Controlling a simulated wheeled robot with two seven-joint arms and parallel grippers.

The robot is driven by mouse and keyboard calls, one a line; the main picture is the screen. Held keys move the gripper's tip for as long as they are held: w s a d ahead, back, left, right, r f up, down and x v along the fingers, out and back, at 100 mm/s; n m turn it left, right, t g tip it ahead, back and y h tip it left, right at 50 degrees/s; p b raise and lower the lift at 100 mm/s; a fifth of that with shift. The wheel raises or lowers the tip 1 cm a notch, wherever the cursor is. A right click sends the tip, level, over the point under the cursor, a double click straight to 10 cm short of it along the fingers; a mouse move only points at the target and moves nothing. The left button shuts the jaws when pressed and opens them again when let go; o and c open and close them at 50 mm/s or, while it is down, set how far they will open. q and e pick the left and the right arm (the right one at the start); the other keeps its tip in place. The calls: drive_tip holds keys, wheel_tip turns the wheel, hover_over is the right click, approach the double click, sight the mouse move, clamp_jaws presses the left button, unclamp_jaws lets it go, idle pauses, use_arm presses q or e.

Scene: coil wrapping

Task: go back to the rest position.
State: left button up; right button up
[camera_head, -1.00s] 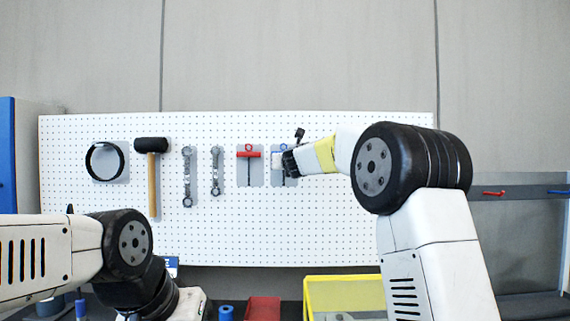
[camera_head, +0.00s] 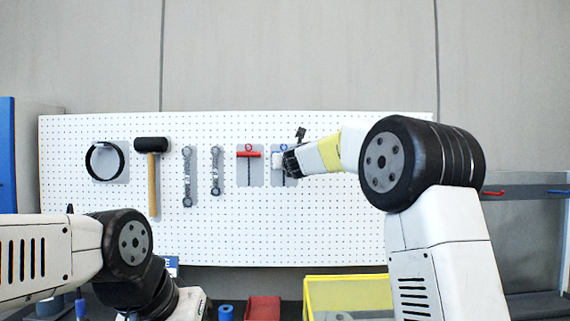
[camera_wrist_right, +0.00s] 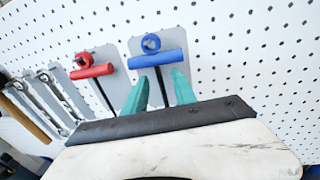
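My right gripper (camera_head: 286,162) is at the pegboard, in front of the blue T-handle tool. In the right wrist view its two teal fingers (camera_wrist_right: 161,82) stand apart. The blue T-handle tool (camera_wrist_right: 158,58) hangs on its grey backing plate, its shaft showing between the fingers, which do not close on it. In the head view the gripper partly hides this tool. My left arm comes in low at the left; its gripper is not in view.
The white pegboard (camera_head: 330,225) also holds a red T-handle tool (camera_head: 249,154), two wrenches (camera_head: 187,178), a black mallet (camera_head: 151,146) and a black ring (camera_head: 91,161). A yellow-rimmed bin (camera_head: 345,278), a red bin (camera_head: 263,308) and a blue cylinder (camera_head: 225,312) are below.

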drive_tip(key=s, duration=0.7)
drive_tip(key=s+d+f+m+g+h, duration=0.25)
drive_tip(key=s+d+f+m, duration=0.25)
drive_tip(key=s+d+m, duration=0.4)
drive_tip(key=s+d+f+m+g+h, duration=0.25)
drive_tip(key=s+d+f+m, duration=0.35)
drive_tip(key=d+m, duration=0.5)
drive_tip(key=s+a+f+m+g+y, duration=0.2)
drive_tip(key=s+f+m, duration=0.6)
drive_tip(key=s, duration=0.5)
drive_tip(key=s+a+f+m+g+y, duration=0.2)
drive_tip(key=s+a+f+m+g, duration=0.2)
drive_tip(key=s+f+m, duration=0.4)
drive_tip(key=s+m, duration=0.1)
drive_tip(key=s, duration=0.4)
